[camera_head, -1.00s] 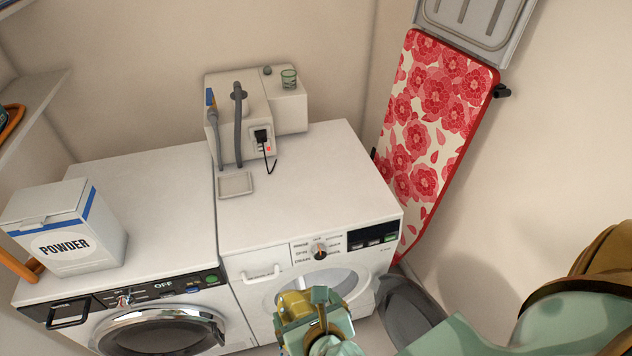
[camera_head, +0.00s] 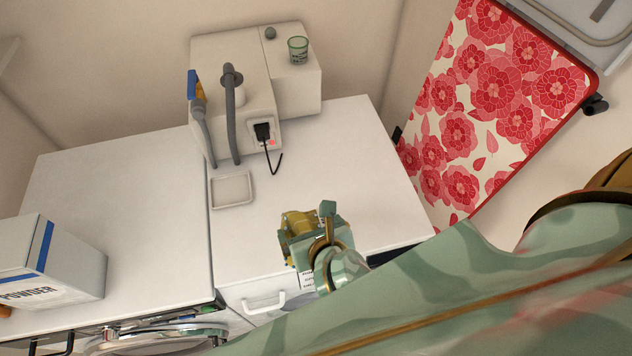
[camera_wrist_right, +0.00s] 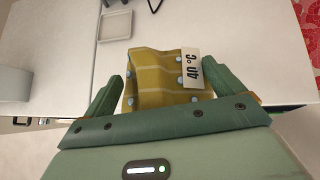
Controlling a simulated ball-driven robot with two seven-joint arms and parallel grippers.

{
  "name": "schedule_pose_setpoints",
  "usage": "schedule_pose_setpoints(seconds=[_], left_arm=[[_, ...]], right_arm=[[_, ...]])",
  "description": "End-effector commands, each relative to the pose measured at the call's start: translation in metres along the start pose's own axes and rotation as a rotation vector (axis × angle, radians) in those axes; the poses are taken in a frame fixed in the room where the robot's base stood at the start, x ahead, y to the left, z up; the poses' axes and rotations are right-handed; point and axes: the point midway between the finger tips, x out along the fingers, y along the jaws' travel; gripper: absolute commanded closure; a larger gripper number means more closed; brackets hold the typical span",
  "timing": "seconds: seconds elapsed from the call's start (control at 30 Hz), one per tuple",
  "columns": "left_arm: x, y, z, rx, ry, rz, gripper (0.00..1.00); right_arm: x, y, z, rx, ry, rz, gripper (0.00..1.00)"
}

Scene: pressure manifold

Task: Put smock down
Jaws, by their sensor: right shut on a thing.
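The smock (camera_wrist_right: 155,78) is a folded yellow-mustard cloth with pale blue dots and a white "40 °C" tag (camera_wrist_right: 192,69). My right gripper (camera_head: 302,232) is shut on it, with a green finger on each side in the right wrist view (camera_wrist_right: 150,95). In the head view the smock (camera_head: 298,221) shows as a small yellow patch at the gripper's tip. It is over the front part of the right machine's white top (camera_head: 340,140). I cannot tell whether it touches that top. My left gripper is out of view.
A grey-white box unit (camera_head: 235,100) with hoses, a plug and a green glass (camera_head: 298,49) stands at the back. A shallow tray (camera_head: 232,190) lies before it. A powder box (camera_head: 50,262) stands on the left machine. A floral ironing board (camera_head: 490,100) leans at right.

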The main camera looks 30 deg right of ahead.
Motion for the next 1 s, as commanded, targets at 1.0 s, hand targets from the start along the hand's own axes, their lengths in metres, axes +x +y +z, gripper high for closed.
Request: schedule_pose_setpoints(seconds=[1.0], left_arm=[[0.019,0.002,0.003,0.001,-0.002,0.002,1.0]], right_arm=[[0.171,-0.017,-0.015,0.001,-0.002,0.0,0.35]])
